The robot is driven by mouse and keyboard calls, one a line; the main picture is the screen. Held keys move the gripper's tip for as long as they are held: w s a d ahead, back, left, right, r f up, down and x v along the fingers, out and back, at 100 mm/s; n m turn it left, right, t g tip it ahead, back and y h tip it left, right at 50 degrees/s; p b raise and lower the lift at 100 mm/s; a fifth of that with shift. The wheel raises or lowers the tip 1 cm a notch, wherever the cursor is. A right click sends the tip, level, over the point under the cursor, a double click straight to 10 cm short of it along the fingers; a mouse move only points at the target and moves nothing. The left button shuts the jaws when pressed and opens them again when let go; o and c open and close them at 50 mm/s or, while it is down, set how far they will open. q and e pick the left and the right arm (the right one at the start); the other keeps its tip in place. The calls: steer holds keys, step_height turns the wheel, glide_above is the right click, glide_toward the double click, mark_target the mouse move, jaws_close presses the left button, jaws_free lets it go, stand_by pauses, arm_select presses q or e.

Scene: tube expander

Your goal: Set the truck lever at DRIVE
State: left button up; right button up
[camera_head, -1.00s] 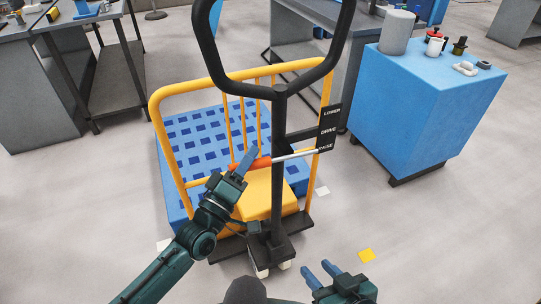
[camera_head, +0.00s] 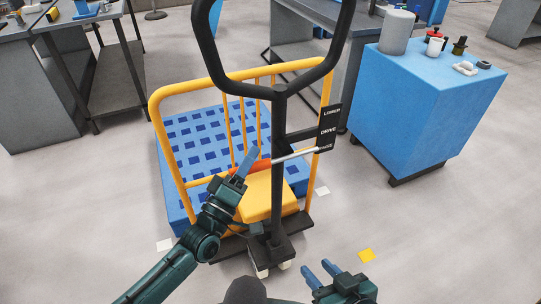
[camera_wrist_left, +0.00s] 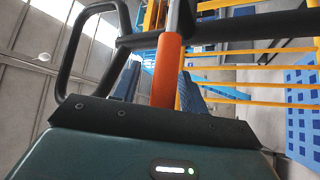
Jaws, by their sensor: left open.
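The truck lever has an orange grip (camera_head: 252,166) and a silver rod that runs right to the black label plate (camera_head: 328,128) marked LOWER, DRIVE and RAISE. The rod's tip is at the RAISE label, the lowest one. My left gripper (camera_head: 243,165) is open at the orange grip. In the left wrist view, the orange grip (camera_wrist_left: 166,72) lies between my two blue fingers; contact cannot be told. My right gripper (camera_head: 320,273) is open and empty, low in front of the truck.
The lever sits on the truck's black post (camera_head: 279,170), below its loop handle (camera_head: 211,60). A yellow rail frame (camera_head: 165,140) and blue pallet (camera_head: 190,135) stand behind. A blue cabinet (camera_head: 415,110) is at the right.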

arm_select(q)
steer(key=v, duration=0.7)
stand_by(0.5)
stand_by(0.3)
